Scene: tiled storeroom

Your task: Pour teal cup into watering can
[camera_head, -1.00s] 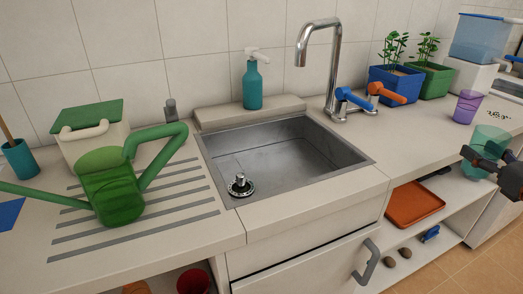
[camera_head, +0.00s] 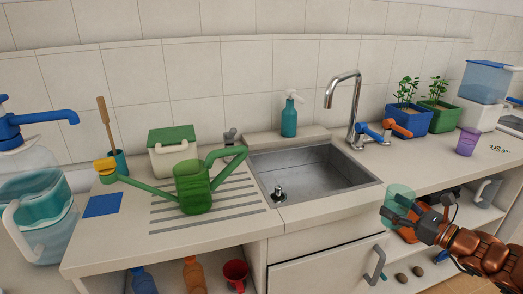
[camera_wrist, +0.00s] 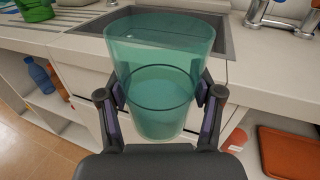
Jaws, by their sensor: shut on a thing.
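The translucent teal cup (camera_wrist: 162,75) is upright between the fingers of my gripper (camera_wrist: 162,105), in the wrist view. Liquid appears to sit in its lower part. In the head view the cup (camera_head: 399,202) and my gripper (camera_head: 412,215) are at the right, in front of the counter edge. The green watering can (camera_head: 192,188) stands on the ribbed drainboard left of the sink, its spout with a yellow end pointing left. It is well to the left of my gripper. Part of it shows at the top left of the wrist view (camera_wrist: 36,9).
A teal soap bottle (camera_head: 289,120) stands behind the sink. A white-green box (camera_head: 172,155) is behind the can. A purple cup (camera_head: 467,142) and planters (camera_head: 405,112) stand right. A large pump jug (camera_head: 35,205) is far left.

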